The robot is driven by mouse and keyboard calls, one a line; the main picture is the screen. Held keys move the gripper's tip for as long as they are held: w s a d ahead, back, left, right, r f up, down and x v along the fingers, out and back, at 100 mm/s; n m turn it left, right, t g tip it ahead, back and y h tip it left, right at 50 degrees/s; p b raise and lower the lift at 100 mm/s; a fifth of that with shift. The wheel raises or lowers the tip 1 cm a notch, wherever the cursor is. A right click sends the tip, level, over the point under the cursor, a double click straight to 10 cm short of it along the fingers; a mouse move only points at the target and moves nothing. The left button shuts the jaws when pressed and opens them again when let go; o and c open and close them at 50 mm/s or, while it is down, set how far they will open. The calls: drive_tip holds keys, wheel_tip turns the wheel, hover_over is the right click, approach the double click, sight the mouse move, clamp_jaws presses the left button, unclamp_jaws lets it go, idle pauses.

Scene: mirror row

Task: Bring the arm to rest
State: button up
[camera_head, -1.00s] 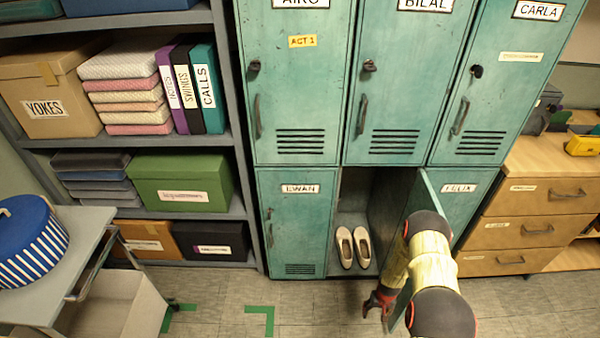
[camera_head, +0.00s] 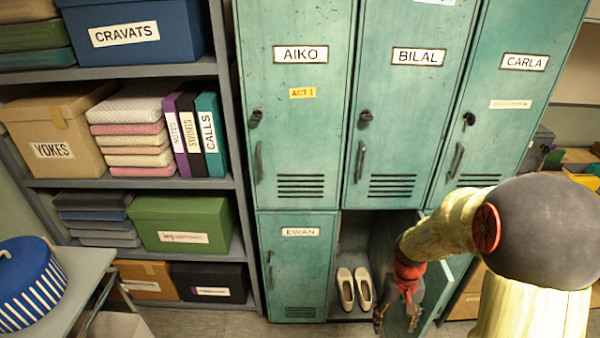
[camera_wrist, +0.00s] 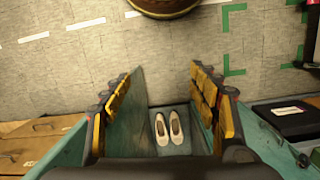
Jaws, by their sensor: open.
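My arm reaches in from the right in the head view, its upper links large and close. My gripper (camera_head: 397,314) hangs pointing down in front of the open lower locker. In the wrist view my gripper (camera_wrist: 164,108) has its yellow-padded fingers wide apart with nothing gripped. A pair of cream shoes (camera_head: 354,289) stands on the locker floor, just left of the gripper; the shoes (camera_wrist: 168,128) show between the fingers in the wrist view. The open teal locker door (camera_head: 455,270) is partly hidden behind my arm.
Closed teal lockers labelled AIKO (camera_head: 300,110), BILAL (camera_head: 415,120) and EWAN (camera_head: 300,260) surround the opening. A shelf with boxes (camera_head: 183,222) stands left. A trolley (camera_head: 75,285) holds a blue striped round box (camera_head: 30,280).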

drive_tip(key=s+a+r+t+p, duration=0.1)
drive_tip(key=s+r, duration=0.4)
drive_tip(key=r, duration=0.5)
drive_tip(key=s+a+r+t+p, duration=0.1)
drive_tip(key=s+a+r+t, duration=0.2)
drive_tip(key=r, duration=0.7)
drive_tip(key=s+a+r+n+t+p, duration=0.1)
drive_tip(key=s+a+r+t, duration=0.1)
drive_tip(key=s+r, duration=0.5)
wheel_tip(320, 180, up, 4)
drive_tip(key=shift+a+f+t, duration=0.25)
drive_tip(key=shift+a+t, duration=0.1)
drive_tip(key=shift+t, duration=0.15)
drive_tip(key=shift+a+r, duration=0.15)
drive_tip(key=shift+r, duration=0.15)
